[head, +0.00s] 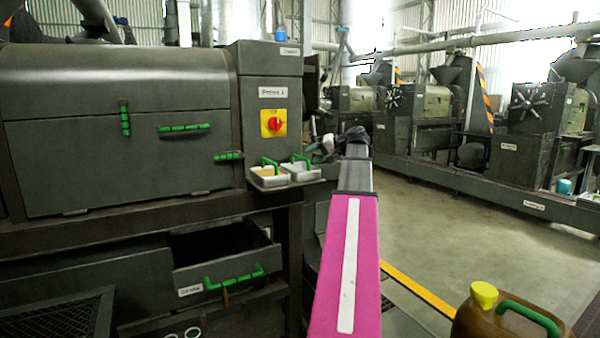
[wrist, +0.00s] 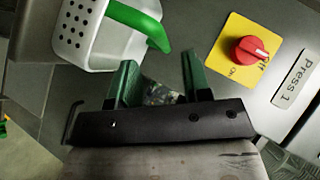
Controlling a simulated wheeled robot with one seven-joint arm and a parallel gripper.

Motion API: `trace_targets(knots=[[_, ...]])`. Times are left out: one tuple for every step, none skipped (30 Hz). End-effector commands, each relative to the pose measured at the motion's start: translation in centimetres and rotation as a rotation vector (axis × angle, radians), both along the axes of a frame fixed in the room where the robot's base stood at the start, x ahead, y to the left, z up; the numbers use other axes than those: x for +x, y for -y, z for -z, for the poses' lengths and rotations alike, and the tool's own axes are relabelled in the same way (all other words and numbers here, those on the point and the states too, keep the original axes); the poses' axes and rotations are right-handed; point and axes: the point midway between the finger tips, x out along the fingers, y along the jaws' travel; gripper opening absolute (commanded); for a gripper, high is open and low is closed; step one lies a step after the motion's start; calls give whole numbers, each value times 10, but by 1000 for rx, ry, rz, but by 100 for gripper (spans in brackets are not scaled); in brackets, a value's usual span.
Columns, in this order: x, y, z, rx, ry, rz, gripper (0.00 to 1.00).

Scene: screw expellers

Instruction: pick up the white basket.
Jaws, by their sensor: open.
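Two small whitish containers with green handles sit side by side on a ledge right of the press in the head view. The left one (head: 270,180) holds something yellowish; the right one (head: 302,173) looks pale inside. In the wrist view a white basket (wrist: 118,45) with round holes in its side and a green arched handle (wrist: 138,22) is at the upper left. I cannot tell for certain which container it is. My gripper (wrist: 160,72) is open, its green fingers apart and empty, beside and below the basket. In the head view my gripper (head: 322,148) is small, just right of the containers.
The press (head: 120,120) stands at left, with a red knob (wrist: 252,50) on a yellow plate close to my gripper. An open drawer (head: 228,262) sits below. A brown jug (head: 490,318) is at lower right. Open floor lies to the right.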

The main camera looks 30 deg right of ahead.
Motion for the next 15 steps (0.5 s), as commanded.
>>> trace_targets(knots=[[1, -2, 1, 0, 0, 0, 44], [2, -3, 2, 0, -1, -1, 44], [3, -5, 3, 0, -1, -1, 44], [4, -7, 4, 0, -1, -2, 44], [6, -10, 6, 0, -1, -2, 44], [8, -15, 8, 1, -1, -2, 44], [11, -18, 10, 1, -1, -2, 44], [13, -21, 12, 1, -1, -2, 44], [15, -26, 14, 1, -1, -2, 44], [19, -28, 16, 1, -1, -2, 44], [23, -30, 17, 1, -1, -2, 44], [26, -33, 19, 1, -1, -2, 44], [28, -35, 20, 1, 0, -1, 44], [29, -36, 21, 1, 0, -1, 44], [30, -37, 22, 1, 0, -1, 44]])
